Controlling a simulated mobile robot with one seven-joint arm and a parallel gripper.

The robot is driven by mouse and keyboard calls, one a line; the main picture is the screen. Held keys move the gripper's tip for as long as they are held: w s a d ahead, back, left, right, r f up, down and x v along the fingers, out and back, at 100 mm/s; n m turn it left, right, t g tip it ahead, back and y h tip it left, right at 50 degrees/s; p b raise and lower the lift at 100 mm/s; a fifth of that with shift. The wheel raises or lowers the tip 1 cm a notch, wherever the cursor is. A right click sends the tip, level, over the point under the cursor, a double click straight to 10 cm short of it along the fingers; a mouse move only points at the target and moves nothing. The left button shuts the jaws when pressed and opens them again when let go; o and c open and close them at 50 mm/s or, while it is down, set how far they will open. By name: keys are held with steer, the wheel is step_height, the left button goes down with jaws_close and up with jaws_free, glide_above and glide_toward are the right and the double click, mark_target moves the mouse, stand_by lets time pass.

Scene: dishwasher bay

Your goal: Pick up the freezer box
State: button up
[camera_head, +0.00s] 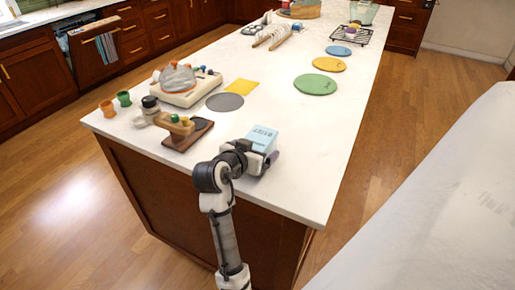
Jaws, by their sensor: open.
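The freezer box appears to be the light blue box (263,136) with faint lettering on top. It stands on the near end of the white island counter. My gripper (260,160) is at the near side of this box, low over the counter, and overlaps its lower part in the picture. The jaws are open. The fingertips are too small and partly hidden, so I cannot tell whether they touch the box or stand around it.
The counter (310,165) to the right is clear.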

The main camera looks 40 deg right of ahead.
steer(key=shift+c, duration=0.3)
steer(key=shift+r, duration=0.1)
steer(key=c, duration=1.4)
steer(key=shift+r, duration=0.1)
step_height(320, 180, up, 20)
steer(key=shift+f+b, duration=0.1)
steer(key=shift+b, duration=1.05)
